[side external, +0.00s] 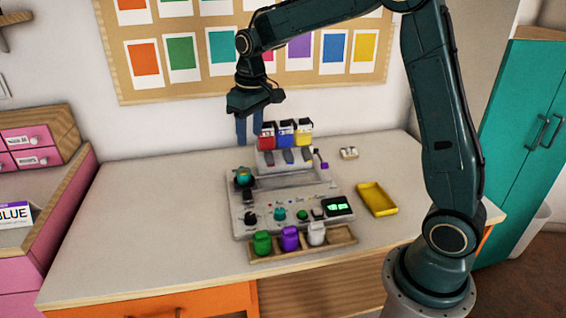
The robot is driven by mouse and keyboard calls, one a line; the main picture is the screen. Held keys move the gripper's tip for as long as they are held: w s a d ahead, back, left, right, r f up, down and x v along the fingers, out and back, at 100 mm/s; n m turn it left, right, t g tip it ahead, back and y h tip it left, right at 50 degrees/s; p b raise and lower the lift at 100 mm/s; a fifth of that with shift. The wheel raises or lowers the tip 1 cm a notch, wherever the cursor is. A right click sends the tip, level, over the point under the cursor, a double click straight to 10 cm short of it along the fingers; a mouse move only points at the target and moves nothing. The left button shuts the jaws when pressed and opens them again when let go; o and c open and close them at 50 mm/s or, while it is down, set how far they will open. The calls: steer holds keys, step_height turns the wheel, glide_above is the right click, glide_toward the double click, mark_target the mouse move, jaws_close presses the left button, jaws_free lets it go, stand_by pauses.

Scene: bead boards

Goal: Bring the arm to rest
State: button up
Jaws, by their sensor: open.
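My gripper (248,130) points down in the side external view, above the back left of the grey console on the table. Its two blue-grey fingers are apart, with nothing seen between them. The dark green arm reaches in from the right, with its elbow beyond the top of the picture. The fingers appear near the red container (266,138), but I cannot tell the distance between them in depth.
A grey console (290,203) holds knobs and red, blue and yellow containers. A wooden tray (328,244) with green, purple and white jars stands in front. A yellow tray (377,199) lies at right. The table's left side (130,225) is clear.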

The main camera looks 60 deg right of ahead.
steer(key=s+a+r+t, duration=0.1)
steer(key=s+a+r, duration=0.1)
steer(key=s, duration=0.7)
steer(key=s+a+r+t, duration=0.2)
steer(key=s, duration=0.7)
steer(key=s+a+r+t, duration=0.1)
steer(key=s+r, duration=0.1)
steer(key=s, duration=0.8)
steer(key=shift+a, duration=0.4)
